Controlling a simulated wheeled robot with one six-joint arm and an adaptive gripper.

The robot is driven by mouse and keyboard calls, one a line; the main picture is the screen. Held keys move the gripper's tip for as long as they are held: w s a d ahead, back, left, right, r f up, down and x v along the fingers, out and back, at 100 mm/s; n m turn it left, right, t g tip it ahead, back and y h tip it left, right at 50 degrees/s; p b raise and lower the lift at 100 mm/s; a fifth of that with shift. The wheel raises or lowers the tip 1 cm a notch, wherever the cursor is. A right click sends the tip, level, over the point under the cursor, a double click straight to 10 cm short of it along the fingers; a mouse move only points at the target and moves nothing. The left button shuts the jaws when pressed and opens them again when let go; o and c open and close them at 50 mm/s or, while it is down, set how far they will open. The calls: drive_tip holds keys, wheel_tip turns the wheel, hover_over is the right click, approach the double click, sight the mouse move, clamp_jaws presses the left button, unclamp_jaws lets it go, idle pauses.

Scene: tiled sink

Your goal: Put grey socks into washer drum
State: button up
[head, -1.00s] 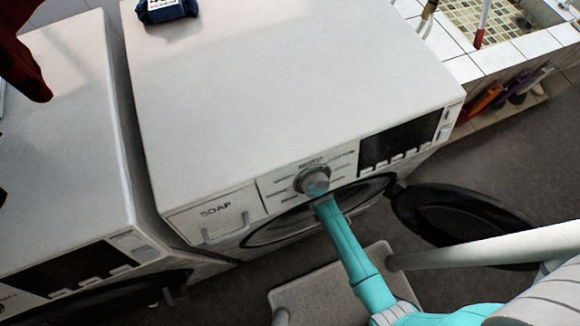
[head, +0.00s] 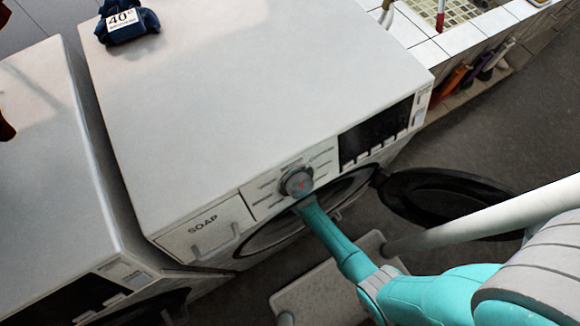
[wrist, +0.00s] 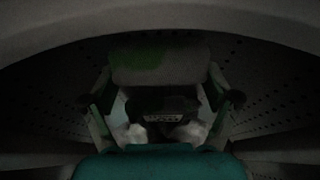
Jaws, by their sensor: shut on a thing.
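In the wrist view, grey socks (wrist: 185,68) with a green patch span between the two fingertips of my gripper (wrist: 160,78), which is shut on them. The picture is dark, and the socks' far side is hidden. Perforated drum walls (wrist: 265,85) surround the gripper and the socks. In the head view, my teal arm goes through the round front opening of the washer (head: 240,110); my gripper and the socks are hidden inside. The washer's door (head: 440,195) stands open to the right.
A dark blue bundle (head: 130,32) with a 40° label lies on the washer top. A second white machine (head: 50,150) stands close on the left. A stool-like grey surface (head: 325,295) sits below the opening. A tiled sink (head: 465,35) is at the upper right.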

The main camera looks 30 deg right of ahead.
drive_tip(key=o, duration=0.9)
drive_tip(key=shift+f, duration=0.1)
drive_tip(key=v, duration=1.2)
